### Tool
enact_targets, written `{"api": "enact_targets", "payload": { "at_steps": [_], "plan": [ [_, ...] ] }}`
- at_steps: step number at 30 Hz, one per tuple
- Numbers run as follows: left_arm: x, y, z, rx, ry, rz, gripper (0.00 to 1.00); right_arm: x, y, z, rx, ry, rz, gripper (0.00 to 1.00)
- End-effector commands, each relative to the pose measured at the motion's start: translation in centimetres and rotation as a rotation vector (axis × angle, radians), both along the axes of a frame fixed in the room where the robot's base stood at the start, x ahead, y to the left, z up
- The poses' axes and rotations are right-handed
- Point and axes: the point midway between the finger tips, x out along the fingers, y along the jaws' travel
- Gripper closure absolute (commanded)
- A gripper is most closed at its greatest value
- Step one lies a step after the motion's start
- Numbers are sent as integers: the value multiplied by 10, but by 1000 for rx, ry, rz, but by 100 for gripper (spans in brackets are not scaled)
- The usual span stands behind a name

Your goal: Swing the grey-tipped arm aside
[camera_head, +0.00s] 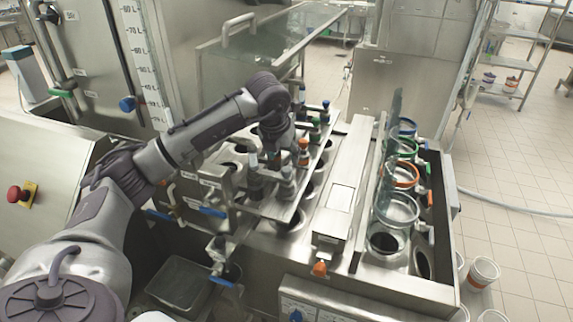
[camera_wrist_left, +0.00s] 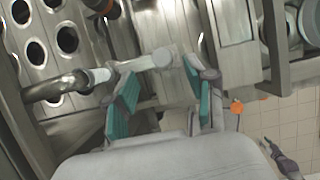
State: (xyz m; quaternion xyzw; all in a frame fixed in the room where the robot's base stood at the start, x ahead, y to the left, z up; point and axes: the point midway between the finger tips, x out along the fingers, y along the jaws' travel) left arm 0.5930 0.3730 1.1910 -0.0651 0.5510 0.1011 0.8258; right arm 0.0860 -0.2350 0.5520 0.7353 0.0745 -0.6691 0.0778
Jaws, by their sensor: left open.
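The grey-tipped arm (camera_head: 287,185) stands at the near end of a row of colour-tipped arms over the filler. In the left wrist view, a light grey piece (camera_wrist_left: 160,59) lies just beyond my fingertips, and a curved metal pipe (camera_wrist_left: 55,88) with a pale end is at the left. My left gripper (camera_head: 276,145) points down just behind the grey-tipped arm. In the wrist view its teal-padded fingers (camera_wrist_left: 160,88) are apart, with nothing clearly held between them. I cannot tell whether they touch the grey piece. My right gripper is out of view.
Orange (camera_head: 303,152), green (camera_head: 315,130) and blue (camera_head: 326,108) tipped arms stand close behind. A steel channel (camera_head: 340,190) and a rack of clear tubes with coloured rings (camera_head: 403,174) are to the right. Blue-handled valves (camera_head: 222,280) are in front.

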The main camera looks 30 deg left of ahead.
Motion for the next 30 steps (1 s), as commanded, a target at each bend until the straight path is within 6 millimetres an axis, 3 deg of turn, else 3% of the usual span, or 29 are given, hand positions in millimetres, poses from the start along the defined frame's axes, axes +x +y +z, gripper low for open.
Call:
{"api": "enact_targets", "payload": {
  "at_steps": [10, 21, 23, 30],
  "plan": [
    [18, 3, -46, -4, 4, -3, 45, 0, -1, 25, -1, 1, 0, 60],
    [22, 4, -55, -3, 0, -4, 45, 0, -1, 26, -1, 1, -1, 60],
    [22, 4, -55, -4, 0, -5, 51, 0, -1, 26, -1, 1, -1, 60],
    [22, 4, -55, -4, 0, -5, 91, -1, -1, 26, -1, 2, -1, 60]
  ]
}}
